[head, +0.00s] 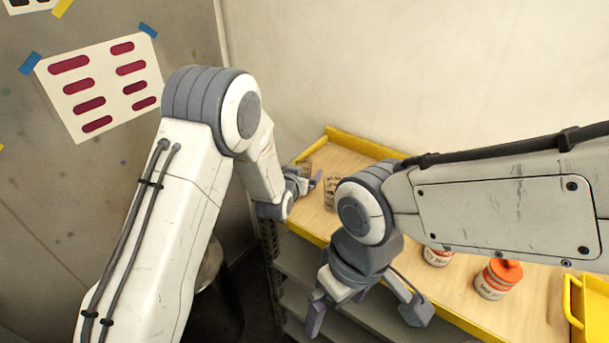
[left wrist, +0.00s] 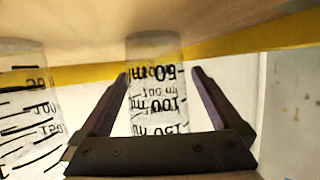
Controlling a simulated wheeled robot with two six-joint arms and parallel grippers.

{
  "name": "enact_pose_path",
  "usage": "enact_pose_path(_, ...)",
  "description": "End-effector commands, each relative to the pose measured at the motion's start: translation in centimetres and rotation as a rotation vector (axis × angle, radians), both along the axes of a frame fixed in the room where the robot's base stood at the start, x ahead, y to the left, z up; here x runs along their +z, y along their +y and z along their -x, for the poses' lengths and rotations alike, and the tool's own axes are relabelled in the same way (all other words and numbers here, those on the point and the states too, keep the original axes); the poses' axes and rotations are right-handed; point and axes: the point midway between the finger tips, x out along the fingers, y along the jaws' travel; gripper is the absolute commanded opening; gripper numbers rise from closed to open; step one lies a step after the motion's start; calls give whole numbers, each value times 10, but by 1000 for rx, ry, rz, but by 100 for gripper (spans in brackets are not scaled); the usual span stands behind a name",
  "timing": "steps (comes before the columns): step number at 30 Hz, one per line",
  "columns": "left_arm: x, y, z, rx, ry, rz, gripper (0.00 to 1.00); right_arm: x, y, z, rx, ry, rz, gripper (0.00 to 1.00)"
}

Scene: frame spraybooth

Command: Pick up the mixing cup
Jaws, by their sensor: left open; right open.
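A clear mixing cup (left wrist: 155,105) with black volume marks shows between the two fingers of my left gripper (left wrist: 160,76) in the left wrist view, where it appears upside down. The fingers are open, one on each side, with a gap visible to the cup. In the head view this gripper (head: 308,183) is at the shelf's far left end, by a small clear cup (head: 305,166). A second clear marked cup (head: 330,192) stands to its right, partly hidden by my right arm; a marked cup (left wrist: 22,105) also shows at the left wrist view's left edge. My right gripper (head: 366,308) is open and empty, over the shelf's front edge.
The wooden shelf top (head: 348,160) has a yellow rim. A red-lidded can (head: 498,279) and another can (head: 437,257) stand to the right, near a yellow tray (head: 577,310). A wall rises behind. A card with dark red swatches (head: 100,85) hangs at left.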

Motion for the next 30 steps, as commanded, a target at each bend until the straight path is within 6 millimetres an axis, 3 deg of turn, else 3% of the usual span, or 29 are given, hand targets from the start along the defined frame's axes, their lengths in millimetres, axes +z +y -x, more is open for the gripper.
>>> enact_pose_path(6, -1, -2, -1, -2, 0, 0, 100, 0, 0, 0, 0, 0, 0, 100)
enact_pose_path(8, -1, -3, -1, -3, 0, 0, 81, 0, 0, 0, 0, 0, 0, 100)
enact_pose_path(13, -1, -3, -1, -4, 0, -1, 16, 0, 0, 0, 0, 0, 0, 100)
enact_pose_path(23, 2, -3, -1, -4, -1, 0, 13, -1, 0, 0, 0, 0, 0, 100)
enact_pose_path(30, 29, -3, -1, -4, -6, 1, 13, -8, 0, 0, 0, 0, 0, 100)
